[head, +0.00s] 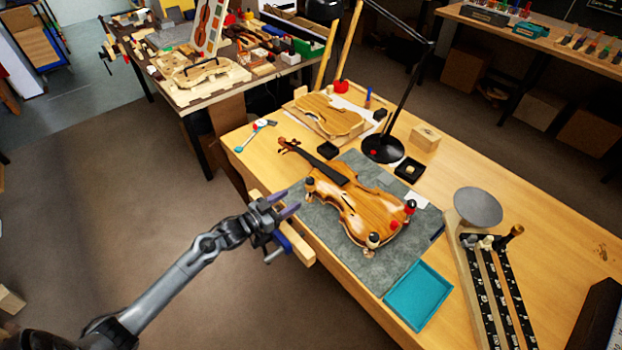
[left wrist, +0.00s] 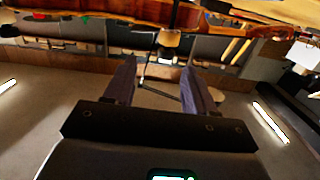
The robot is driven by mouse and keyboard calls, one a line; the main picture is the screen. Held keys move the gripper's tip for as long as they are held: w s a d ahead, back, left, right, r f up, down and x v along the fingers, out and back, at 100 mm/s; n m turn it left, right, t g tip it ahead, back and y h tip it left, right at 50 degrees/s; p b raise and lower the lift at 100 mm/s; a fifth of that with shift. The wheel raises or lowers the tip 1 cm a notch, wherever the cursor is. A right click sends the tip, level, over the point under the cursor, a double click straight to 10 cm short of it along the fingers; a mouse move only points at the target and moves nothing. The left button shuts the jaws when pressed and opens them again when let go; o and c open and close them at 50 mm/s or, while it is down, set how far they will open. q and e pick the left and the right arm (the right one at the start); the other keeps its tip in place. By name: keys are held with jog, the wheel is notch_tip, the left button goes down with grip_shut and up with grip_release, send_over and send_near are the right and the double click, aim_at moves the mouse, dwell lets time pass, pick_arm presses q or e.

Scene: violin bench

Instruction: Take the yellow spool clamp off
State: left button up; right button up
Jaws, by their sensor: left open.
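The violin (head: 362,208) lies on a grey mat (head: 325,228) on the bench, with several spool clamps on its edge. A clamp with a dark top (head: 310,185) sits on the edge nearest my left gripper. Others are a pale-and-dark clamp (head: 373,240) at the front and a dark-and-red clamp (head: 410,207) at the right. Which is yellow is hard to tell in the head view. My left gripper (head: 291,203) is open and empty, just left of the nearest clamp. In the left wrist view, a clamp with a yellowish end (left wrist: 169,40) shows beyond the open fingertips (left wrist: 157,68), apart from them.
A teal tray (head: 418,295) lies at the bench's front edge. A black lamp (head: 383,148) stands behind the violin. A wooden vise jaw (head: 299,246) juts from the bench edge beside my left gripper. A rack with dark strips (head: 490,290) is at the right.

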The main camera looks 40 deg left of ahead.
aim_at(307, 182)
pick_arm(q)
jog(key=shift+t+h, duration=0.3)
jog(key=shift+h, duration=0.1)
jog(key=x, duration=0.3)
jog(key=a+b+x, duration=0.1)
jog(key=x, duration=0.3)
jog(key=r+b+x, duration=0.1)
jog(key=x, duration=0.3)
jog(key=shift+w+a+r, duration=0.1)
jog(key=shift+a, duration=0.2)
